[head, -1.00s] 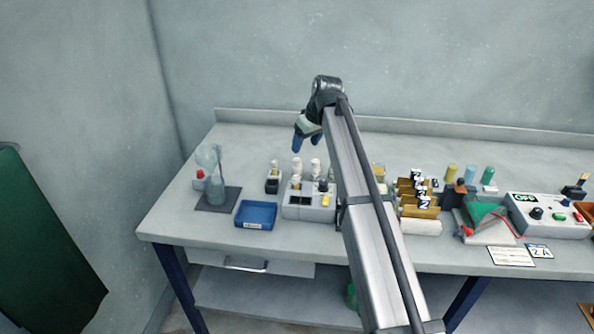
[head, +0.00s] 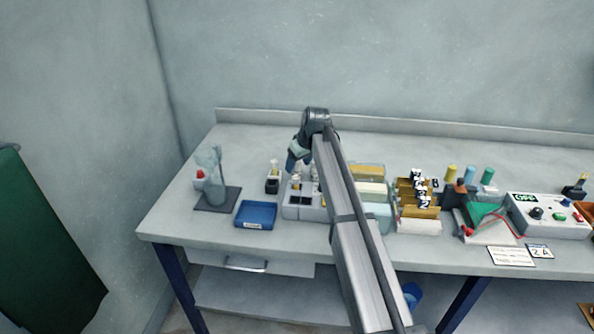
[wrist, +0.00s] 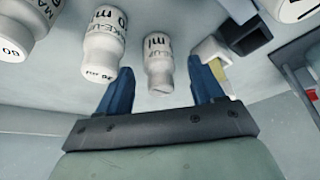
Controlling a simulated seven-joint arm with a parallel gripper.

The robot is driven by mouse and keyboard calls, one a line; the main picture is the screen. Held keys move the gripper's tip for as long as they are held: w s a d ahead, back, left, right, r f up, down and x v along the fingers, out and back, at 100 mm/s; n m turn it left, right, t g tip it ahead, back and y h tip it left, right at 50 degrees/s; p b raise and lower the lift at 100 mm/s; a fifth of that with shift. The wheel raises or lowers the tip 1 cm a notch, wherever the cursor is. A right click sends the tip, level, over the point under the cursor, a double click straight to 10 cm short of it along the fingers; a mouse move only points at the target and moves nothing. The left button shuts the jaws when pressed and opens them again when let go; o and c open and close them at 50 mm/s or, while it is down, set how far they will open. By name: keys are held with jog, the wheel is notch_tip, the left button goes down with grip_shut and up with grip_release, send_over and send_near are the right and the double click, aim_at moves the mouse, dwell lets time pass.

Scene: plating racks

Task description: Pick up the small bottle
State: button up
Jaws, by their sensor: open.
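Several white bottles with black "MAKE-UP ml" lettering show in the wrist view. One small bottle (wrist: 158,62) appears between my gripper's fingers in the picture. A second white bottle (wrist: 103,45) is to its left, near the left finger, and a third (wrist: 18,28) is cut off at the top left corner. My gripper (wrist: 161,68) is open with two blue fingers, and nothing is held. In the head view my gripper (head: 292,162) is low over the bottles behind a grey control box (head: 292,212), and partly hides them.
A black-based holder (head: 272,184) stands left of the bottles. A blue tray (head: 256,214) and a stand with clear glassware (head: 215,180) are further left. Tanks (head: 371,190) and a rack of numbered panels (head: 418,212) stand to the right. The table's back strip is clear.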

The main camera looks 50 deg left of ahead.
aim_at(297, 166)
jog(key=shift+x, duration=1.5)
jog(key=shift+c, duration=0.5)
jog(key=c, duration=1)
